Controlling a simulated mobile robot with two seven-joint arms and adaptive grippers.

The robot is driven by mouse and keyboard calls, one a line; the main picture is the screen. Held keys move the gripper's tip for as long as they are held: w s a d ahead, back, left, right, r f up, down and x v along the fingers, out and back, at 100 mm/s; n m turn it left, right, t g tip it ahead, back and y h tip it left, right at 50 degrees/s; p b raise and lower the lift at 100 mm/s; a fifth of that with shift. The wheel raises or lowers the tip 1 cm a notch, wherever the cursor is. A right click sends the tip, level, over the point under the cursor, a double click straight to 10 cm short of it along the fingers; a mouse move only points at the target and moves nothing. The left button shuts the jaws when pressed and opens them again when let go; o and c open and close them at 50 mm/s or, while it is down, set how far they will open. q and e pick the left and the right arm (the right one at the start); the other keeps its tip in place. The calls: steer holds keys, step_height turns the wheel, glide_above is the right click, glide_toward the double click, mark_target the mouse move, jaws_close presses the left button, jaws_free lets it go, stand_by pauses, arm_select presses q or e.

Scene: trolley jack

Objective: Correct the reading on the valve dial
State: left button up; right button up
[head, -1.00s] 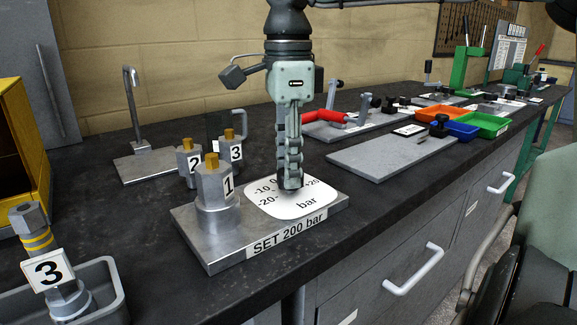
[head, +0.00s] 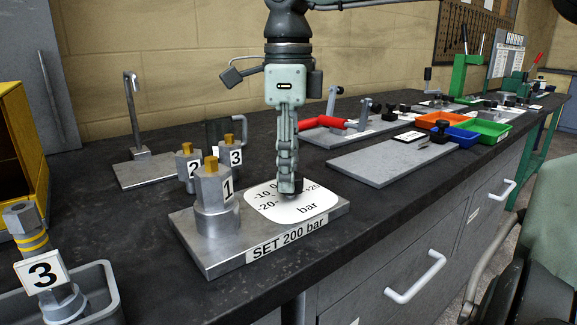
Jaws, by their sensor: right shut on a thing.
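The white valve dial (head: 268,207) lies on a grey metal block marked "SET 200 bar" (head: 220,262). The dial shows -20, -10, 0, +20 and "bar". My right gripper (head: 290,188) points straight down over the dial and is shut on the small dark knob (head: 297,187) at its middle. The fingers hide most of the knob and part of the scale, so I cannot read the pointer. A steel valve body labelled 1 (head: 211,197) with a brass top stands on the same block, left of the dial. My left gripper is not in view.
Valve bodies 2 (head: 187,165) and 3 (head: 231,163) stand behind the block. Another part labelled 3 (head: 40,272) is in a grey tray at front left. A hooked stand (head: 134,115) stands at back left.

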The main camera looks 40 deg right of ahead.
steer(key=o, duration=1.2)
steer(key=shift+c, duration=0.2)
step_height(320, 180, up, 12)
